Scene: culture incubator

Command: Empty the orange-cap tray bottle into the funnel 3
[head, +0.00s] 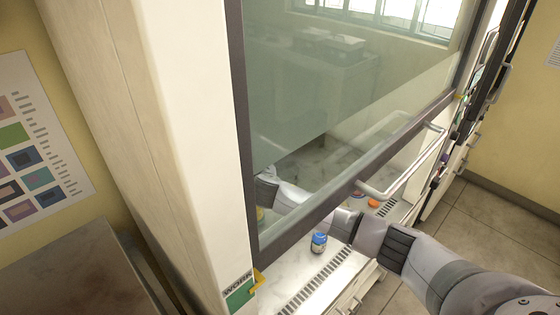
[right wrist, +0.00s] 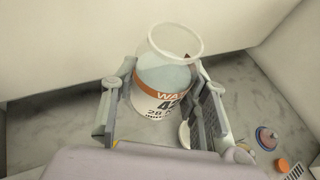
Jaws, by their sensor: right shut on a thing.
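My right gripper (right wrist: 164,88) is shut around an open, clear bottle (right wrist: 165,76) with an orange-banded label, seen in the right wrist view. No cap is on its mouth, and the bottle looks tilted. In the head view my right arm reaches under the glass sash into the cabinet; the held bottle cannot be made out there. An orange cap (head: 373,203) lies on the cabinet's front ledge; an orange round thing also shows in the right wrist view (right wrist: 283,165). I cannot identify funnel 3. My left gripper is out of view.
A blue-capped bottle (head: 319,242) stands on the ledge beside the front grille (head: 312,283), left of my right arm. The glass sash (head: 340,100) and its handle (head: 405,170) hang over the arm. A small red-and-blue round thing (right wrist: 266,138) lies right of the gripper.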

